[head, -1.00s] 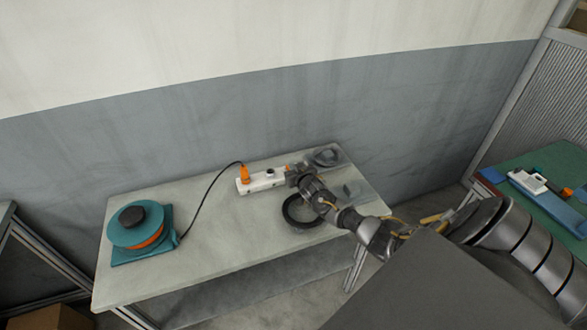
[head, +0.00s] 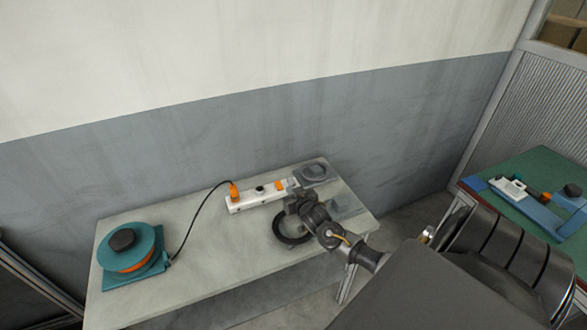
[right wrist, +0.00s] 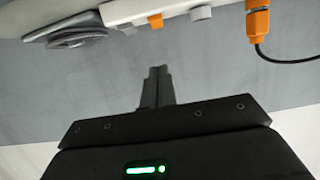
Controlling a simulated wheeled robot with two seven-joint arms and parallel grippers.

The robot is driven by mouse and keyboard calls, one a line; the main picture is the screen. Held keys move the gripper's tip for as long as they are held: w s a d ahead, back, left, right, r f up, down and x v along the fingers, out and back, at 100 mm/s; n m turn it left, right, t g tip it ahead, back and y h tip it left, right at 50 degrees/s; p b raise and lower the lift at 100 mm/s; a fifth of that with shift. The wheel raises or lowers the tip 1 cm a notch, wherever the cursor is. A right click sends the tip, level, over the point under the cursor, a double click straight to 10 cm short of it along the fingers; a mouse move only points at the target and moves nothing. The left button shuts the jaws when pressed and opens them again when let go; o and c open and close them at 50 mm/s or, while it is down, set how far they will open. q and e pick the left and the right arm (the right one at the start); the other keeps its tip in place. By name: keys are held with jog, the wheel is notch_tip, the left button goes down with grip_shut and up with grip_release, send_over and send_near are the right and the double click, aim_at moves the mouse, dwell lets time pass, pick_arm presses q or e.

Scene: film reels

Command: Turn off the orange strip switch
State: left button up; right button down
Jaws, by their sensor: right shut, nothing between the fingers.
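The white power strip (head: 250,201) lies on the grey table near the wall. Its orange switch (head: 280,185) is at the right end, beside a dark round knob (head: 259,189); an orange plug (head: 234,191) is at the left end. My right gripper (head: 293,188) is at the strip's right end, close to the switch. In the right wrist view the shut, empty fingers (right wrist: 157,72) are apart from the strip (right wrist: 130,10) and its orange switch (right wrist: 155,21). I cannot tell the switch's position. My left gripper is not in view.
A teal cable reel (head: 131,249) stands at the table's left, its black cable (head: 196,222) running to the plug. A black ring (head: 279,232) lies under my right arm, and a grey disc (head: 314,172) lies behind the gripper. The table's front middle is clear.

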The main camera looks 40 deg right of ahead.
jog(key=shift+s+a, duration=0.3)
jog(key=shift+s, duration=0.55)
